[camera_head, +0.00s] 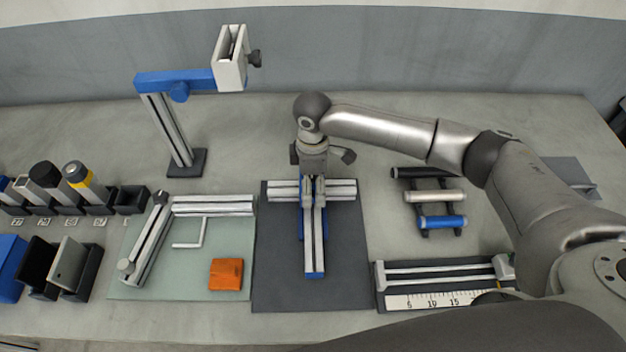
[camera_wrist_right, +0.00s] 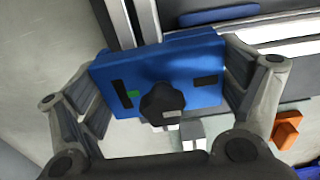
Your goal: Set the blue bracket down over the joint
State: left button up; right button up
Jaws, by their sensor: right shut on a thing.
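The blue bracket (camera_wrist_right: 195,68) is a block with a black knob on its face, held between the fingers of my right gripper (camera_wrist_right: 165,95) in the right wrist view. In the head view my right gripper (camera_head: 313,180) points down over the joint where an upright-in-picture profile (camera_head: 314,245) meets a crosswise profile (camera_head: 343,188). The gripper hides the joint and most of the bracket. I cannot tell whether the bracket touches the profiles. My left gripper is not in view.
The profiles lie on a dark mat (camera_head: 275,285). To the left are a pale green mat (camera_head: 190,283) with profiles and an orange block (camera_head: 226,274), and a blue-armed stand (camera_head: 173,130) behind. To the right are a rack of rollers (camera_head: 436,197) and a ruler fixture (camera_head: 440,272).

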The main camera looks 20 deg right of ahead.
jog(key=shift+f+b, duration=0.35)
jog(key=shift+f, duration=0.6)
dwell(0.3)
jog(key=o, duration=1)
jog(key=shift+c, duration=0.2)
notch_tip(320, 180, up, 12)
